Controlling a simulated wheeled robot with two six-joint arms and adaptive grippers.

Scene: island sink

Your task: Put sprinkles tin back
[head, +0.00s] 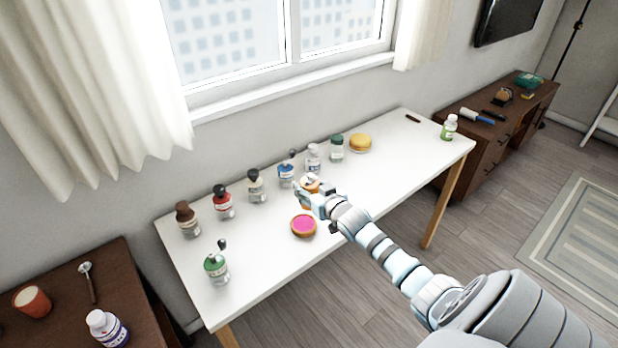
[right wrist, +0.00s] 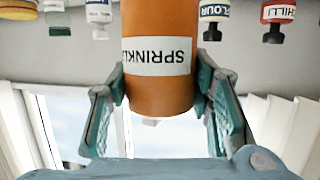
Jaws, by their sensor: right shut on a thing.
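The orange sprinkles tin (right wrist: 158,60) is between the two fingers of my right gripper (right wrist: 160,110) in the right wrist view, its label upside down. In the head view the right gripper (head: 305,192) is over the white table (head: 385,165), behind a bowl-like thing with a pink top (head: 303,226). There the gripper partly hides the tin (head: 309,182). I cannot tell whether the tin touches the table. My left gripper is not in view.
A row of jars lines the table's back: brown (head: 188,222), red (head: 223,206), cream (head: 257,190), blue (head: 286,173), white (head: 313,160) and green (head: 336,150). A yellow round thing (head: 360,143) follows. A green-topped jar (head: 216,269) stands front left. The table's right part is mostly clear.

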